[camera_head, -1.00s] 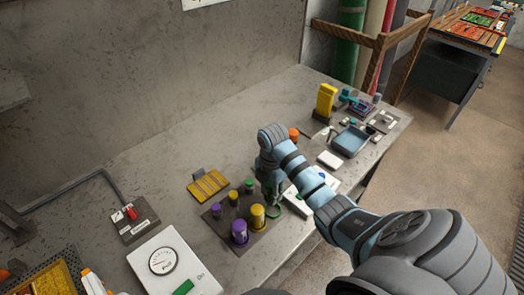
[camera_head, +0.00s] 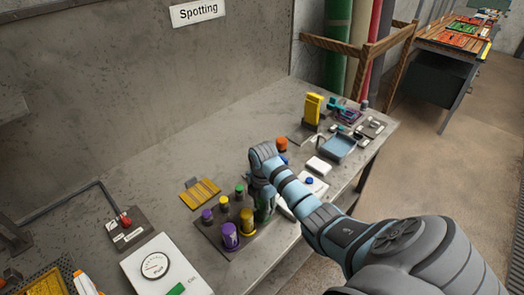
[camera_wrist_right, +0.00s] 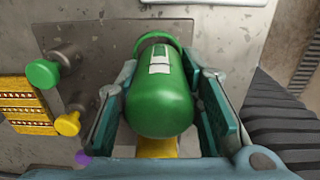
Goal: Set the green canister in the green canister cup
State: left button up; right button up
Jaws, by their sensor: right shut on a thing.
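The green canister (camera_wrist_right: 160,100) is between the fingers of my right gripper (camera_wrist_right: 165,110), which is shut on it. In the head view the canister (camera_head: 264,208) shows as a dark green body under my right gripper (camera_head: 263,195), at the right side of the dark canister board (camera_head: 208,237). In the wrist view a dark collar with a green edge (camera_wrist_right: 153,37) shows at the canister's far end; I cannot tell whether it is the green canister cup or whether the canister is seated in it. My left gripper is not in view.
A purple canister (camera_head: 230,236) and a yellow canister (camera_head: 247,221) stand on the board beside the green one. Small purple, yellow and green knobs (camera_head: 239,189) stand behind them. A yellow slatted pad (camera_head: 200,193) and a dial scale (camera_head: 155,266) are further left.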

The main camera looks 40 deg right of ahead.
jog(key=shift+w+f, duration=0.15)
jog(key=shift+f, duration=0.1)
jog(key=shift+w+f, duration=0.1)
jog(key=shift+f, duration=0.1)
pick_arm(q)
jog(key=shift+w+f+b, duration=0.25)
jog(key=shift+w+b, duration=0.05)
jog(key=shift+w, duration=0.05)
pick_arm(e)
jog(key=shift+f, duration=0.1)
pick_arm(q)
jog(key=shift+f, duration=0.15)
pick_arm(e)
jog(key=shift+f, duration=0.15)
jog(key=o, duration=1.1)
jog(key=shift+o, duration=0.2)
